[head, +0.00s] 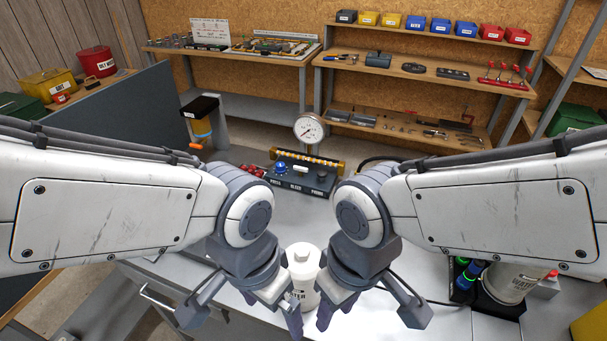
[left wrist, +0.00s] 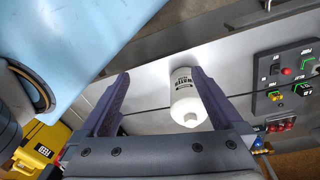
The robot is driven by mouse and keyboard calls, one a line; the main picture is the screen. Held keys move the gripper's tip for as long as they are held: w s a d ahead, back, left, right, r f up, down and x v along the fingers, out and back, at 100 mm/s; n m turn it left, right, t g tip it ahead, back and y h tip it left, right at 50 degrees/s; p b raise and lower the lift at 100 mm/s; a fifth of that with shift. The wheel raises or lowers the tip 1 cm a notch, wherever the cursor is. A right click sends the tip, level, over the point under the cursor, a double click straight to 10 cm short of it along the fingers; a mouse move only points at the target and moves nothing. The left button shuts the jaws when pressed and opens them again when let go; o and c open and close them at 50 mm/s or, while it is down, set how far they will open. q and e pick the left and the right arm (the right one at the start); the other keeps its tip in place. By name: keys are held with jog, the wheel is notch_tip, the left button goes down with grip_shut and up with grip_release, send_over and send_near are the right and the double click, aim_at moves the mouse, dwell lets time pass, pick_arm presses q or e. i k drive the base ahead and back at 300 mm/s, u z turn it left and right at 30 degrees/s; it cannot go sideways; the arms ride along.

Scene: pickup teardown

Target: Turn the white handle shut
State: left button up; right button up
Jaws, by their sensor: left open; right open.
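A small white handle (head: 300,168) shows on the dark control box (head: 297,182), between a blue knob (head: 281,168) and a dark knob (head: 321,175). It looks level across the box, but it is too small to tell its exact turn. My left gripper (head: 243,318) is open and empty, low in front of the box and well apart from it. It also shows open in the left wrist view (left wrist: 160,95). My right gripper (head: 371,318) is open and empty, beside the left one and also apart from the box.
A white WATER bottle (head: 304,272) stands close by my grippers; in the left wrist view the bottle (left wrist: 185,100) shows between the fingers. A round gauge (head: 308,128) rises behind the control box. Shelves line the back wall.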

aim_at(301, 169)
jog(key=k, duration=1.25)
jog(key=u, duration=0.7)
jog(key=i, duration=1.2)
jog(key=z, duration=0.5)
jog(key=i, duration=0.5)
jog(key=z, duration=0.5)
